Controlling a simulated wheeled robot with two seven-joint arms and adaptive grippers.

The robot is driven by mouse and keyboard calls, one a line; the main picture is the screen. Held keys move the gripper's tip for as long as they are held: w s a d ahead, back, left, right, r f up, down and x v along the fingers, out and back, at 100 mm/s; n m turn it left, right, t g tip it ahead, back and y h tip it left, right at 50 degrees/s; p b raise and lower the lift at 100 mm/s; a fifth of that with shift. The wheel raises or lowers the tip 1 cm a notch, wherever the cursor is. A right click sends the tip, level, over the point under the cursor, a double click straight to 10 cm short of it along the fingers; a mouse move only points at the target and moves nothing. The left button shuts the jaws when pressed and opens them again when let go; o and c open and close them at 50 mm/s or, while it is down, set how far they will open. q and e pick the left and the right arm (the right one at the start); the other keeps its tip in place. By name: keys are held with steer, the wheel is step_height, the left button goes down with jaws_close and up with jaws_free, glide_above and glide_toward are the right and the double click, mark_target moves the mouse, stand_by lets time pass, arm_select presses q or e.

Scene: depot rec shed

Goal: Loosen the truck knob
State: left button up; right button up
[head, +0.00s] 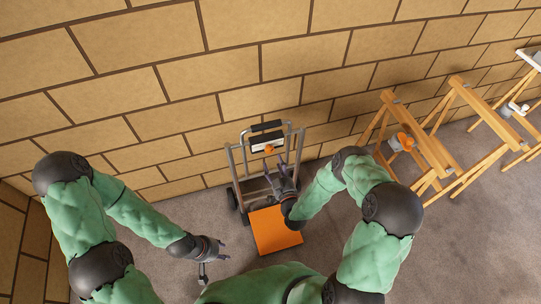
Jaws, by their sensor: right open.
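A grey hand truck (231,160) stands upright against the brick wall in the middle of the head view, with a black top grip and an orange toe plate (270,232). My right gripper (276,167) is open and empty, in front of the truck frame. Its fingertips appear just below the knob; I cannot tell the depth gap. My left gripper (223,250) hangs low to the left of the toe plate, its fingers apart, with nothing seen between them.
Wooden trestles (440,155) stand along the wall on the right. An orange and grey item (403,140) sits on the nearest one, and a white item (515,108) is on a farther one. The grey floor at the lower right is clear.

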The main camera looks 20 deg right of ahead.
mark_target(270, 152)
steer(key=w+b, duration=0.1)
steer(key=w, duration=0.4)
steer(key=shift+w+a, duration=0.1)
steer(key=shift+w, duration=0.3)
steer(key=c, duration=1.1)
